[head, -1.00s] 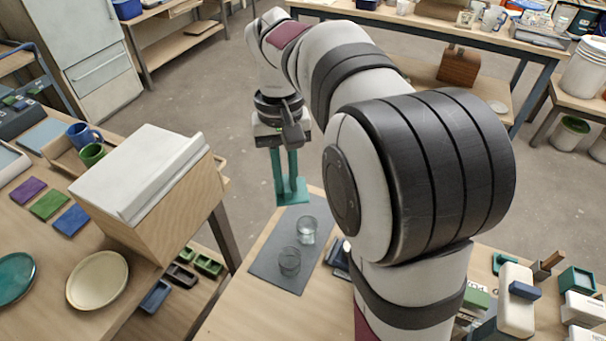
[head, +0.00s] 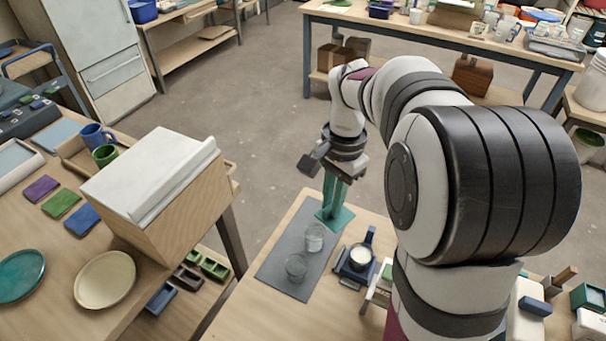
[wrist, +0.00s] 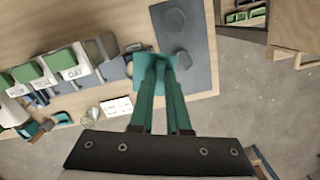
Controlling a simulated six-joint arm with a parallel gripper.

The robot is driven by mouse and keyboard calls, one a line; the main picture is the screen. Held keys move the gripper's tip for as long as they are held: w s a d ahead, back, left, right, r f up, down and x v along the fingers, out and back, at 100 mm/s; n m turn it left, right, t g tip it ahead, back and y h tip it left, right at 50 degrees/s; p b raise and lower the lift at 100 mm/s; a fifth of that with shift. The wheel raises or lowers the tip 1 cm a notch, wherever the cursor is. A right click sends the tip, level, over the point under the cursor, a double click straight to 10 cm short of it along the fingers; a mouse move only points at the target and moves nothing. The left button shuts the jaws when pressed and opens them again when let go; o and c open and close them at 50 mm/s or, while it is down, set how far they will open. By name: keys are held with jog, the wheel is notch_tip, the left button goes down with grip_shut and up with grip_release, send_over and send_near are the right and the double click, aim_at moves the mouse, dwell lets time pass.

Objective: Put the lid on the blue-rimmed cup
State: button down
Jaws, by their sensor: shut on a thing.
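My gripper (head: 335,208) has long teal fingers pointing down. They are shut on a flat, square teal piece, which looks like the lid (head: 328,222); it also shows at the fingertips in the wrist view (wrist: 143,60). In the head view it overlaps the far right corner of the grey mat (head: 270,268); its height above the table is hard to judge. Two clear cups stand on the mat, a farther cup (head: 315,237) and a nearer cup (head: 296,267). No blue rim can be made out on either.
A blue device with a round pale top (head: 360,257) stands right of the mat. Several bins and boxes crowd the table's right side. A large wooden box with a white top (head: 150,180) stands on the left table, with plates near it.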

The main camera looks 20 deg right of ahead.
jog(key=s+d+f+m, duration=0.1)
jog(key=d+f+m, duration=0.3)
jog(key=f+m, duration=0.2)
jog(key=s+d+f+m+t, duration=0.1)
jog(key=d+f+m, duration=0.2)
jog(key=f+m, duration=0.4)
jog(key=shift+s+d+m, duration=0.3)
jog(key=shift+d+m, duration=0.1)
jog(key=shift+m, duration=0.1)
jog(key=shift+f, duration=0.3)
jog(key=c, duration=0.8)
grip_release()
notch_tip(320, 180, up, 7)
